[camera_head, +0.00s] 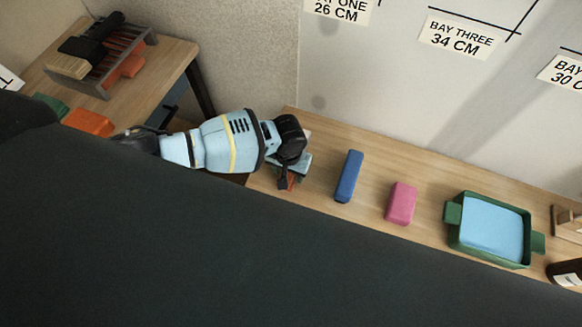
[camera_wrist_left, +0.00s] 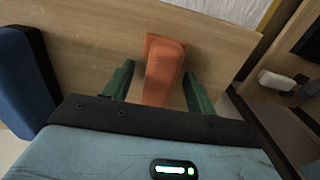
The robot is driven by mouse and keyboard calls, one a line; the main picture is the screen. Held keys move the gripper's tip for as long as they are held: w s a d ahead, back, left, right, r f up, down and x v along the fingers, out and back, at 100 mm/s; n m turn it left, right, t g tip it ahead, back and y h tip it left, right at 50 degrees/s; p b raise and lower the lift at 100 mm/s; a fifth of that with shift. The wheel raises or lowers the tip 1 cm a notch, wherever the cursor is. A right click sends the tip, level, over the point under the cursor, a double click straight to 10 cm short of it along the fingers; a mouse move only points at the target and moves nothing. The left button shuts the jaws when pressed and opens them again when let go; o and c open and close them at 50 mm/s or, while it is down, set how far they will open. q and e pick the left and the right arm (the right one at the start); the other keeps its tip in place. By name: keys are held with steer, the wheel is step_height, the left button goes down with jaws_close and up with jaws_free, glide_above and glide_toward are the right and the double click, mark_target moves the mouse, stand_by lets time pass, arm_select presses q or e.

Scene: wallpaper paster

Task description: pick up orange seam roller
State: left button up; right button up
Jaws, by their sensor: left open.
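An orange block-like piece, which looks like the orange seam roller (camera_wrist_left: 163,68), lies on the wooden table between the two green fingers of my left gripper (camera_wrist_left: 158,84) in the left wrist view. The fingers stand one on each side, with a visible gap at both sides. The gripper is open and holds nothing. In the head view, my left gripper (camera_head: 291,178) points down at the left end of the long table, and only a small orange part of the roller (camera_head: 290,184) shows under it. The rest is hidden by the gripper. My right gripper is not in view.
On the long table (camera_head: 320,143) stand a blue block (camera_head: 348,176), a pink block (camera_head: 401,203) and a green tray (camera_head: 453,213) with a light blue pad. A wall with bay labels (camera_head: 456,38) rises behind. A side table (camera_head: 170,62) with a rack is at left.

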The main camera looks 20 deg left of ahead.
arm_select(q)
steer(key=shift+f, duration=0.25)
stand_by(0.3)
steer(key=c, duration=1.1)
steer(key=shift+o, duration=0.2)
steer(key=shift+r, duration=0.15)
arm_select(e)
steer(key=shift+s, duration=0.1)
